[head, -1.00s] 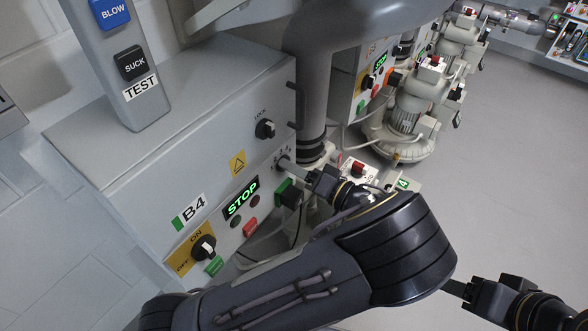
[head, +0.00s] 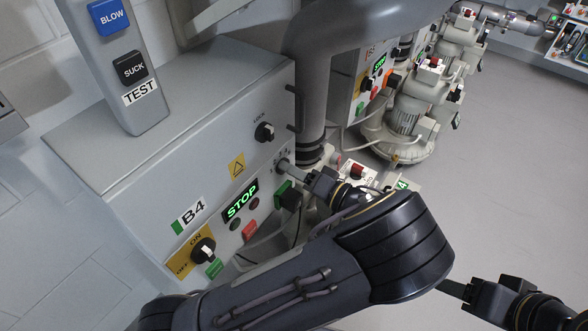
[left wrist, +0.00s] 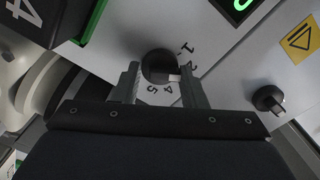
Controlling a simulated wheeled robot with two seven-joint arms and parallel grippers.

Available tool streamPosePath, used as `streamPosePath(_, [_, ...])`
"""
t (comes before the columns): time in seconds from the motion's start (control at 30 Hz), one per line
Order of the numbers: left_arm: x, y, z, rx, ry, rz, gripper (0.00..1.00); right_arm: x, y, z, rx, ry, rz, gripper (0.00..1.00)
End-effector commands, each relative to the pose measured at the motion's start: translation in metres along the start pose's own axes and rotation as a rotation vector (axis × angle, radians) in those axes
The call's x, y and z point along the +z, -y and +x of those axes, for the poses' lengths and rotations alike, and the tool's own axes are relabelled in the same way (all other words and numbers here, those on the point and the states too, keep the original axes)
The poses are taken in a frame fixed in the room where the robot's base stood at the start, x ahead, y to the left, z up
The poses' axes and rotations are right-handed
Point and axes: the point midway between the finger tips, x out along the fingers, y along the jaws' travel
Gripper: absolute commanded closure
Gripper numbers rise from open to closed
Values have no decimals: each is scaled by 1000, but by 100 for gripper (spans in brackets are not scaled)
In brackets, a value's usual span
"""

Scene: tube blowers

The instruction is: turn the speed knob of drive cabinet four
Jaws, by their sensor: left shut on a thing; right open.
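Drive cabinet four, the grey box (head: 140,190) labelled B4 (head: 189,215), fills the left of the head view. Its display (head: 240,200) reads STOP in green. The speed knob (left wrist: 156,63) is round and black, with a dial of numbers around it. My left gripper (left wrist: 162,88) is shut on the knob, one finger on each side. In the head view my left gripper (head: 289,169) mostly hides the knob. My right gripper (head: 452,289) is open, low on the right, away from the cabinet.
The cabinet front also has an ON/OFF switch (head: 203,250), a lock knob (head: 264,131), a green button (head: 214,268) and a red button (head: 250,230). A grey pipe (head: 313,105) runs beside the cabinet. Blower machines (head: 405,120) stand behind. The floor (head: 500,180) at right is clear.

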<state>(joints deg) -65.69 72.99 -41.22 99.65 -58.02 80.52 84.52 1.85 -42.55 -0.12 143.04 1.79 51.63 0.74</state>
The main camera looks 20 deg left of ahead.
Motion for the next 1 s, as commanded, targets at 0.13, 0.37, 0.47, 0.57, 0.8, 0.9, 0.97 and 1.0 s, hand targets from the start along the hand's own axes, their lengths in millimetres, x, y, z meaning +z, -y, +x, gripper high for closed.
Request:
streamPosePath(0.13, [-4,8,0,-17,-1,81,85,-5,5,-10,0,0,0,40])
streamPosePath(0.37, [-6,9,0,-17,-1,278,85,-13,12,-25,0,0,0,40])
streamPosePath(0.47, [-7,9,0,-17,-1,373,85,-16,14,-32,0,0,0,40])
streamPosePath(0.57, [-8,9,0,-18,-2,467,85,-19,17,-38,0,0,0,40])
streamPosePath(0.8, [-10,8,0,-19,-1,694,85,-26,24,-52,0,0,0,40])
streamPosePath(0.9, [-10,7,0,-18,-1,787,85,-29,26,-57,0,0,0,40])
streamPosePath(0.97, [-11,7,0,-18,-1,844,85,-31,28,-60,0,0,0,40])
streamPosePath(1.0, [-11,7,0,-18,-1,882,85,-32,29,-63,0,0,0,40])
